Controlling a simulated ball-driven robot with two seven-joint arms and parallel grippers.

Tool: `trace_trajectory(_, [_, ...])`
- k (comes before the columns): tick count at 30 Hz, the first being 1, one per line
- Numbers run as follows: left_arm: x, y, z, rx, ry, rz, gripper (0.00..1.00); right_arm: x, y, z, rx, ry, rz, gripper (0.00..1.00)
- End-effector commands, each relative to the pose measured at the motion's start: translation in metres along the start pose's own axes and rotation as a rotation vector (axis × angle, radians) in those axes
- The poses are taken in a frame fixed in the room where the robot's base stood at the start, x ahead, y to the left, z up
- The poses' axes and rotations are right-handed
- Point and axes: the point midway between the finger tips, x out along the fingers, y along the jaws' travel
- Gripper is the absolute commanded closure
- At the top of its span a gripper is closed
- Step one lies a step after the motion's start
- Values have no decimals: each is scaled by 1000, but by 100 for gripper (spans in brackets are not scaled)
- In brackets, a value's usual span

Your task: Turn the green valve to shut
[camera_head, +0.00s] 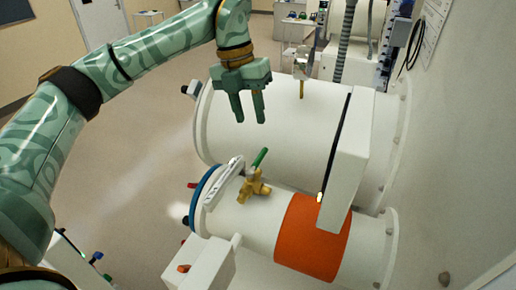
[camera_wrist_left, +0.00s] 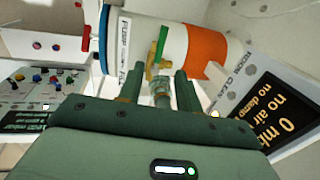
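The green valve has a green lever handle (camera_head: 260,157) on a brass body (camera_head: 254,186), mounted on top of the smaller white cylinder in the head view. The handle stands up at a slant, leaning right. In the left wrist view the green handle (camera_wrist_left: 162,43) shows beyond my fingertips, with brass below it. My left gripper (camera_head: 248,119) is above the valve and apart from it in the head view. Its two fingers are spread with nothing held. In the left wrist view my left gripper (camera_wrist_left: 160,84) frames the brass fitting between its fingers, farther off. My right gripper is not in view.
The small cylinder carries an orange band (camera_head: 312,238) and a blue ring (camera_head: 207,190). A larger white cylinder (camera_head: 270,125) lies behind it. A white upright panel (camera_head: 347,160) stands right of the valve. A black display (camera_wrist_left: 272,115) shows in the wrist view.

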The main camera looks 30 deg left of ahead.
Motion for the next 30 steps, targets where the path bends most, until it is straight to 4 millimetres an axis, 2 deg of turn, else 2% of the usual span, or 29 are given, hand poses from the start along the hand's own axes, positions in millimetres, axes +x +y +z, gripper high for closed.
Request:
trace_trajectory(1, [14, 0, -1, 2, 6, 1, 65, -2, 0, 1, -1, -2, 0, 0])
trace_trajectory(6, [55, 0, -1, 1, 4, 0, 65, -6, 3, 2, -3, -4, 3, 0])
trace_trajectory(12, [88, 0, 0, 1, 2, 0, 65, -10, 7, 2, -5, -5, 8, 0])
trace_trajectory(17, [98, 0, 0, 2, 0, 0, 65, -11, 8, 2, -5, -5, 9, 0])
trace_trajectory(25, [100, 0, 0, 1, -1, 0, 65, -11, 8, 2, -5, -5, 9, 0])
trace_trajectory(27, [100, 0, 0, 1, -1, 0, 85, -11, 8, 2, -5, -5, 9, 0])
trace_trajectory(29, [100, 0, 0, 1, -1, 0, 100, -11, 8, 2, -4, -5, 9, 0])
trace_trajectory(30, [100, 0, 0, 1, -1, 0, 100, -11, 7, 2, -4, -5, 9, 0])
